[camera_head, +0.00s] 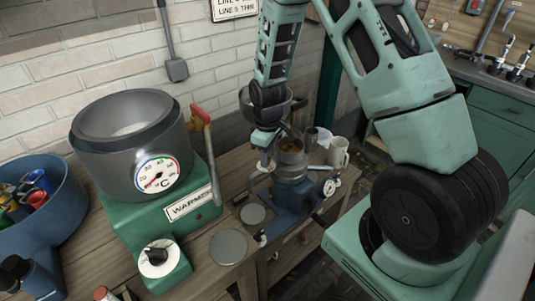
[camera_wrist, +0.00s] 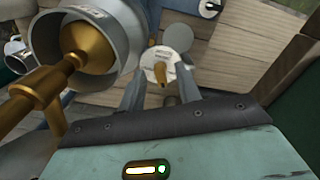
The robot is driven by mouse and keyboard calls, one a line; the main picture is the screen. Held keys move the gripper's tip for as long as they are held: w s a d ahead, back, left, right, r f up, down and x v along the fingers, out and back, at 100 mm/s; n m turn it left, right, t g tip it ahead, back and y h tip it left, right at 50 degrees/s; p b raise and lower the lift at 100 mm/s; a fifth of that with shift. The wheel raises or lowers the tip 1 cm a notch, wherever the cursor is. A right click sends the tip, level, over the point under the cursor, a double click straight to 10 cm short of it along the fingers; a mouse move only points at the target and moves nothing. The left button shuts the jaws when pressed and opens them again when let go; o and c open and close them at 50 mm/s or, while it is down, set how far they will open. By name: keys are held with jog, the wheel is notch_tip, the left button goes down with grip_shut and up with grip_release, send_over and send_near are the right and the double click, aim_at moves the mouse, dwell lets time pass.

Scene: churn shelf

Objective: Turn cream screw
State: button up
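The cream screw looks to be the small brass pointer (camera_wrist: 162,74) on a round white lettered dial (camera_wrist: 152,66) in the wrist view. My gripper (camera_wrist: 161,88) has its two grey fingers apart, one on each side of the brass pointer, with visible gaps. I cannot tell how far above the dial they are. In the head view my gripper (camera_head: 263,163) hangs down at the left side of the blue separator (camera_head: 290,196). The arm and the separator's metal parts hide the screw there.
A grey bowl with a brass centre and spout (camera_wrist: 85,45) is close to the left finger in the wrist view. The green warmer (camera_head: 180,212) with its grey pot (camera_head: 128,160) stands left on the wooden bench. Round grey discs (camera_head: 228,247) lie between. A white mug (camera_head: 339,152) stands behind.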

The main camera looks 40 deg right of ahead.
grip_shut()
jog(key=shift+m, duration=2.5)
grip_release()
notch_tip(320, 180, up, 17)
jog(key=b, duration=0.1)
jog(key=shift+r, duration=0.15)
